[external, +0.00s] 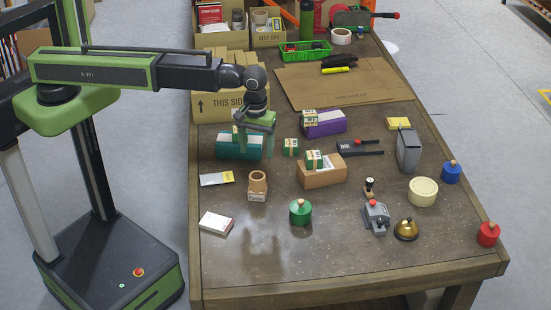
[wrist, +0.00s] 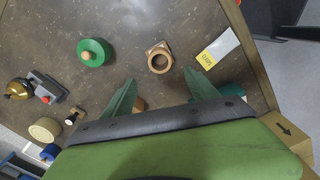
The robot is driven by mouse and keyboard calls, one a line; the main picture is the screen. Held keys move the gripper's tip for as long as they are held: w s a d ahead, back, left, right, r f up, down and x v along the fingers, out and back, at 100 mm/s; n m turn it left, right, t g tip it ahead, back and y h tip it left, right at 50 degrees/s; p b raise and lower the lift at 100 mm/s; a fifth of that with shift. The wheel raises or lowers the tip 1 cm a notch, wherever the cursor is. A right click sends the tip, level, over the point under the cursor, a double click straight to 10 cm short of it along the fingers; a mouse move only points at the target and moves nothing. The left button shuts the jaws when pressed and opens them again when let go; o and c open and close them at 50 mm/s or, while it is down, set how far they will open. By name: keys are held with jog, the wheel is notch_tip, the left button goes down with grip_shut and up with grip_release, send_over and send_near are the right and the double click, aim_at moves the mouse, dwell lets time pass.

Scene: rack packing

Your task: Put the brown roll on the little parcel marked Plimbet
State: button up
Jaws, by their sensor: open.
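The brown roll (external: 258,186) stands upright on a small light-brown parcel (external: 257,196) on the front left of the table. The print on the parcel's front is too small to read surely. In the wrist view the roll (wrist: 151,65) shows from above as a ring, with a corner of the parcel (wrist: 160,44) showing beyond it. My gripper (external: 256,154) is open and empty, raised above and behind the roll, apart from it. Its two green fingers (wrist: 160,79) show spread in the wrist view, with the roll beyond and between their tips.
A teal box (external: 228,151) with a small green-and-white box on it stands behind the roll. A brown box (external: 321,177) and a green weight (external: 300,213) are to the right. A yellow-white packet (external: 217,179) and a white box (external: 216,223) lie left.

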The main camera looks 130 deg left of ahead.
jog(key=s+d+m, duration=0.4)
jog(key=d+m, duration=0.6)
jog(key=d, duration=0.5)
jog(key=s+d+m, duration=0.4)
jog(key=d+m, duration=0.7)
jog(key=d, duration=0.4)
jog(key=shift+d+m, duration=0.3)
jog(key=shift+d, duration=0.1)
